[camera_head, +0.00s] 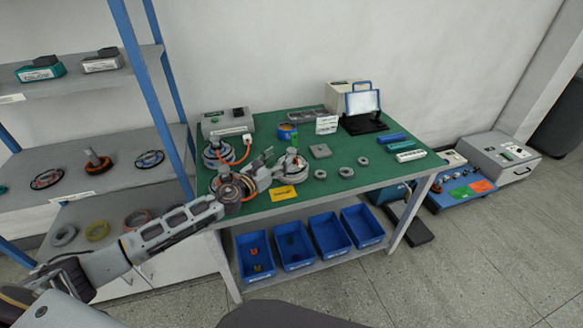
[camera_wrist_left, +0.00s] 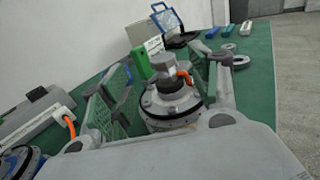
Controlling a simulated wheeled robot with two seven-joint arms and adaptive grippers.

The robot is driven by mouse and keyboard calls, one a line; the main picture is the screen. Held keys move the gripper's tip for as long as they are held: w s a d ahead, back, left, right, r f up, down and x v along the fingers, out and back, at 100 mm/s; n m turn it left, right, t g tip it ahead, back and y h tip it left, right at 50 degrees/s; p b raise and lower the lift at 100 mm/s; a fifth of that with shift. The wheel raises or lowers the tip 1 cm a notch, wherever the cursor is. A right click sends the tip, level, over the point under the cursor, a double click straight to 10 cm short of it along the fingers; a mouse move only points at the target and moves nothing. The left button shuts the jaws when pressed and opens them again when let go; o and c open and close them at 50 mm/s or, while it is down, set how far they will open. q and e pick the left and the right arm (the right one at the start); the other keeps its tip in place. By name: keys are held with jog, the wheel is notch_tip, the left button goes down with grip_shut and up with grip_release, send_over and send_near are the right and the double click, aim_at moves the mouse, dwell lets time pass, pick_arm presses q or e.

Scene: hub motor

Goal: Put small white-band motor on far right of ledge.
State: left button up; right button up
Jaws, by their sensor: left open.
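A silver motor (camera_head: 291,167) stands on the green-topped table (camera_head: 330,182); it has a dark ring around it and an orange cable. My left gripper (camera_head: 272,167) is open beside it in the head view. In the left wrist view the motor (camera_wrist_left: 170,100) stands between the two spread fingers, its lower part hidden by the gripper body. I cannot make out a white band clearly. Another motor (camera_head: 217,153) stands at the table's back left. Part of a further motor (camera_head: 219,183) shows near my left wrist. My right gripper is out of view.
A shelf unit stands left, its middle shelf (camera_head: 120,178) holding a small motor (camera_head: 97,162) and rings. A yellow card (camera_head: 283,193), a grey block (camera_head: 320,151) and loose rings (camera_head: 346,172) lie near the motor. Blue bins (camera_head: 253,257) sit under the table.

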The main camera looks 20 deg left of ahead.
aim_at(288, 153)
pick_arm(q)
jog(key=shift+w+d, duration=0.25)
jog(key=shift+w, duration=0.3)
jog(key=shift+w+d, duration=0.1)
jog(key=shift+w, duration=0.2)
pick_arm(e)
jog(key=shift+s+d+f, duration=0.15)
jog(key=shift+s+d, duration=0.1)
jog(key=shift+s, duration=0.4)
pick_arm(q)
jog(key=shift+w+d, duration=0.1)
jog(key=shift+p+x, duration=0.3)
jog(key=shift+x, duration=2.2)
jog(key=shift+d, duration=0.1)
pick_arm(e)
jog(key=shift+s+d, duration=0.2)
